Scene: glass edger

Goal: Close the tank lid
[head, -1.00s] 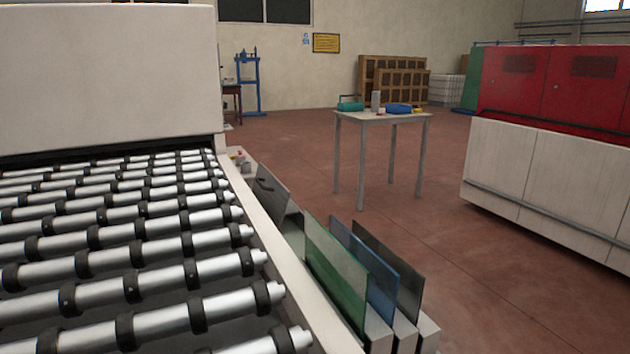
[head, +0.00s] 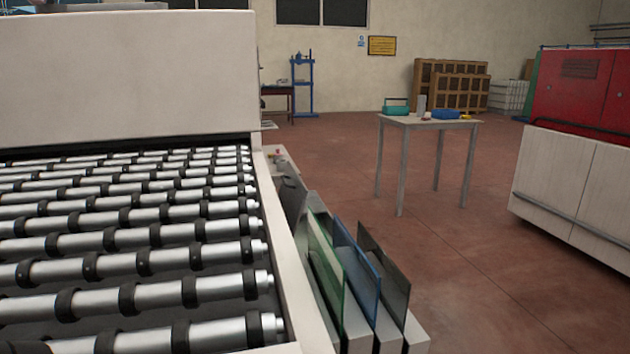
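A grey panel with a dark handle (head: 292,193) stands raised and tilted beside the right edge of the roller bed. It looks like the tank lid, standing open. It is seen nearly edge-on, and the glass panes in front cover its lower part. The tank under it is hidden, so I cannot tell how the panel is hinged. Neither of my grippers shows in the head view.
The roller conveyor (head: 130,245) fills the left. Green (head: 326,262), blue (head: 355,268) and dark (head: 384,272) glass panes stand upright in a rack by its edge. A small table (head: 428,122) and red-and-white machine (head: 575,175) stand beyond. Red floor (head: 470,250) between is clear.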

